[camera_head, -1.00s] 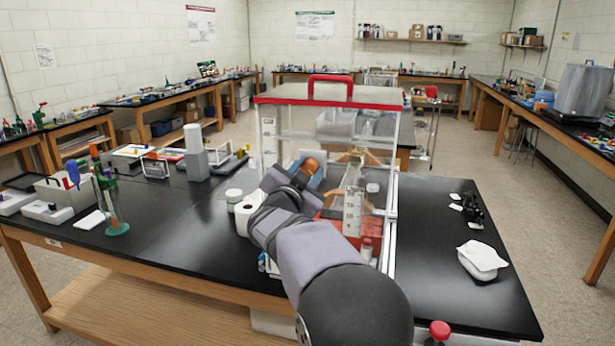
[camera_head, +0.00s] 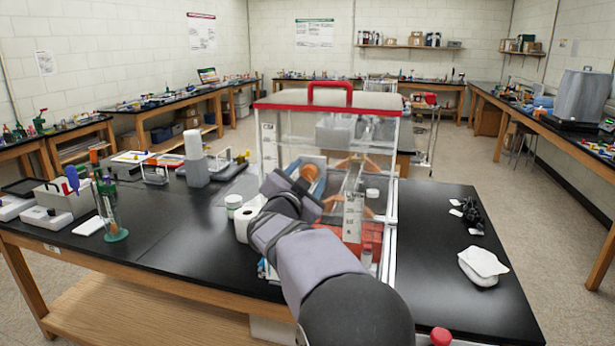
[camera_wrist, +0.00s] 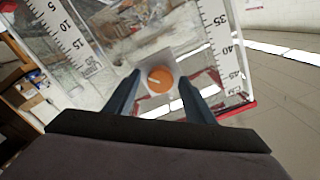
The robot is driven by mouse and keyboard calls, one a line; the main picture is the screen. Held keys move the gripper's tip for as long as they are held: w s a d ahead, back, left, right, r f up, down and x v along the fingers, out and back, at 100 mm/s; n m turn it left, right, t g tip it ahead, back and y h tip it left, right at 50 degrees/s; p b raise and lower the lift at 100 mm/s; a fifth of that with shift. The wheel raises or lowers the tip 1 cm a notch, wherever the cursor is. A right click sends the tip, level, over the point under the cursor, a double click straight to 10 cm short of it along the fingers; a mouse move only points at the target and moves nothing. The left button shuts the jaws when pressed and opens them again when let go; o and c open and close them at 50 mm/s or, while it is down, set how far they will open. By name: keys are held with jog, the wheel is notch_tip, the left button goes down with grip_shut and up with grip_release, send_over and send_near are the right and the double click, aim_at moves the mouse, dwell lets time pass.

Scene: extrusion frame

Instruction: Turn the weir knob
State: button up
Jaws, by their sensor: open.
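The weir knob (camera_wrist: 159,80) is a round orange knob with a pale line on its face, set on a grey-white plate. In the wrist view it shows between my two dark blue fingers, which stand apart on either side of it. My gripper (camera_wrist: 156,95) is open, and I cannot tell whether the fingers touch the knob. My arm reaches to the front of the clear tank (camera_head: 290,140), which has a red rim and a red handle.
Rulers (camera_wrist: 220,45) run along the tank walls. A white roll (camera_head: 244,224) and a lidded jar (camera_head: 233,204) stand close left of my arm. A glass cylinder (camera_head: 110,215) stands farther left. The black table top (camera_head: 160,230) between them is clear.

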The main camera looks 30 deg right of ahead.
jog(key=b+v, duration=0.2)
jog(key=v, duration=0.5)
jog(key=shift+s+a, duration=0.15)
dwell(0.5)
jog(key=w+a+f+n+t+y, duration=0.2)
jog(key=w+a+f+n+y, duration=0.3)
jog(key=a+f+y, duration=0.55)
jog(key=s+a+f+n+g+y, duration=0.3)
jog(key=s+a+f+n+g, duration=0.25)
jog(key=a+f, duration=0.45)
jog(key=s+f+n+g, duration=0.1)
jog(key=s+f+g, duration=0.2)
jog(key=s, duration=0.6)
jog(key=s+d+f+n+g, duration=0.1)
jog(key=s+f+n+g, duration=0.1)
jog(key=s+f, duration=0.6)
jog(key=s+d+f+n+g, duration=0.1)
jog(key=s+f+g, duration=0.3)
jog(key=s, duration=0.7)
notch_tip(320, 180, down, 2)
jog(key=shift+f+n+h, duration=0.1)
jog(key=shift+n+h, duration=0.25)
jog(key=shift+n, duration=0.4)
